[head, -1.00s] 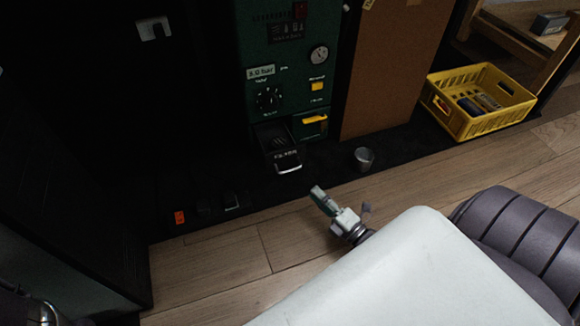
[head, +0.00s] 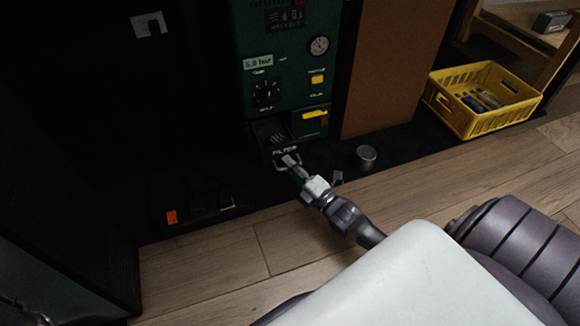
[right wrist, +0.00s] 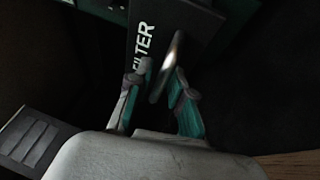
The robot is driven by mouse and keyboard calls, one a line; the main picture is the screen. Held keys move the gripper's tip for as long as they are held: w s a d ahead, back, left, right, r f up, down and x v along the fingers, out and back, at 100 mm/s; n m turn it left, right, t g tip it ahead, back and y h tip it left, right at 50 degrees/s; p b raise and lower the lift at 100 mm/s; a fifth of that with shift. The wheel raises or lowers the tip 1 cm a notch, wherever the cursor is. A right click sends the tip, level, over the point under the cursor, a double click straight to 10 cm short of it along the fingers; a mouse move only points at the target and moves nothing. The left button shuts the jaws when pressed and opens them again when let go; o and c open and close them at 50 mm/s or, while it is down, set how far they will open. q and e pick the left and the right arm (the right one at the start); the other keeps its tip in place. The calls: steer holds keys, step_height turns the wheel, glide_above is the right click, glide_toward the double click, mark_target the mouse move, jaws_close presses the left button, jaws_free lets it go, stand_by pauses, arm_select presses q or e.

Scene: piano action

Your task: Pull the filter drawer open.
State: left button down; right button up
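The filter drawer (head: 284,150) sits low in the dark green machine and sticks out a little, with a dark hollow behind its labelled front. Its front with the white FILTER lettering (right wrist: 144,45) and its metal handle (right wrist: 167,66) show in the right wrist view. My right gripper (head: 289,164) is at the drawer's handle, coming from the lower right. In the right wrist view its two fingers (right wrist: 162,78) are apart, with the handle bar between their tips. Whether a finger touches the bar is not clear.
The green machine (head: 290,75) has a gauge, a knob and yellow parts. A small metal cup (head: 366,157) stands on the dark base right of the drawer. A yellow crate (head: 480,118) with items is farther right. An orange tag (head: 171,217) shows at left. Wooden floor lies in front.

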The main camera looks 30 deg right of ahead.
jaws_close()
steer(key=s+p, duration=0.2)
steer(key=s, duration=0.1)
steer(key=shift+a, duration=0.35)
steer(key=shift+o, duration=0.5)
jaws_free()
